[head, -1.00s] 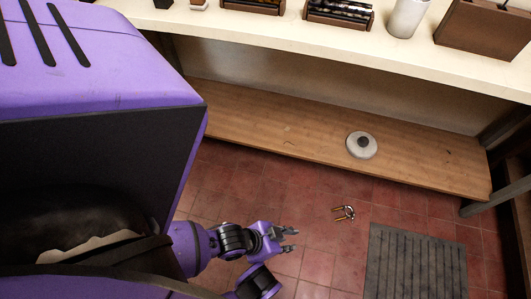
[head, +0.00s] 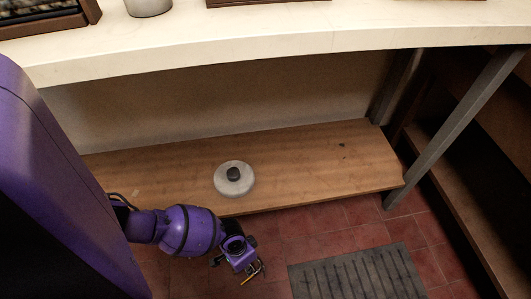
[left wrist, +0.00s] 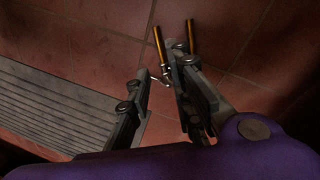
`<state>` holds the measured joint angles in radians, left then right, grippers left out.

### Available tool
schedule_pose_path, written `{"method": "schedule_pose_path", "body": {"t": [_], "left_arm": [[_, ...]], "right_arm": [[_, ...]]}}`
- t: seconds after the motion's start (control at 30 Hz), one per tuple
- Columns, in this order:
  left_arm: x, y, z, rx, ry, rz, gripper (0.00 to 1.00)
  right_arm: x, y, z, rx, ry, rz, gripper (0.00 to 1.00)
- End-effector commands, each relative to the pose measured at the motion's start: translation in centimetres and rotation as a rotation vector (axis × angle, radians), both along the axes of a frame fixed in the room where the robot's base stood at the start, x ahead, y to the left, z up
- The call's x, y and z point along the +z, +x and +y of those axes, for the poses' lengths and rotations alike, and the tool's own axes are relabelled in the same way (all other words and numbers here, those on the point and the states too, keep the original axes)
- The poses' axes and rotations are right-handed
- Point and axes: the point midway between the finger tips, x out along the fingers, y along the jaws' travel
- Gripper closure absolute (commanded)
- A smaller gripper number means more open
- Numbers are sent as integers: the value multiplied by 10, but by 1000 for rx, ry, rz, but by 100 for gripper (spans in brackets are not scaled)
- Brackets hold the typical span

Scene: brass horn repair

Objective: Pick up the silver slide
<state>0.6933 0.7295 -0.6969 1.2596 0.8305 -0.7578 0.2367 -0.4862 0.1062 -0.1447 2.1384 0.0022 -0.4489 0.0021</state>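The silver slide (left wrist: 160,80) has a silver bend and two brass-coloured tubes, and appears to lie on the red tile floor. In the left wrist view its tubes point away from me and its bend is partly hidden by my left gripper (left wrist: 165,85). The two fingers stand apart, one on each side of part of the bend; I cannot tell whether they touch it. In the head view my left gripper (head: 246,266) is low over the floor, and the slide (head: 254,274) shows just past it, partly covered. My right gripper is not in view.
A grey ribbed mat (head: 350,275) lies on the floor right of the slide. A low wooden shelf (head: 310,165) under the cream bench (head: 270,38) carries a round pale disc with a dark knob (head: 234,178). A grey metal leg (head: 450,125) stands at the right.

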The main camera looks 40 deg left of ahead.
Motion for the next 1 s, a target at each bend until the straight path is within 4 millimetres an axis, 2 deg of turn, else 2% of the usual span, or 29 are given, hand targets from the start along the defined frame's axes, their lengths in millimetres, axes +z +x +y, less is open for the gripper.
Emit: {"method": "schedule_pose_path", "body": {"t": [0.13, 0.37, 0.6, 0.87, 1.0], "left_arm": [[-19, -3, -4, 6, 0, 9, 80], [-39, -2, -7, 5, 0, 6, 80], [-74, -1, -12, 6, 0, 7, 80], [-75, 0, -13, 5, -1, 2, 80], [-75, 0, -13, 5, -1, 2, 99]], "right_arm": [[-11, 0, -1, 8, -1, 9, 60], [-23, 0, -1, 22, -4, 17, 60], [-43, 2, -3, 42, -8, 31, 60], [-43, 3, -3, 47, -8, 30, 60], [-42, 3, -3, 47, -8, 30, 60]]}}
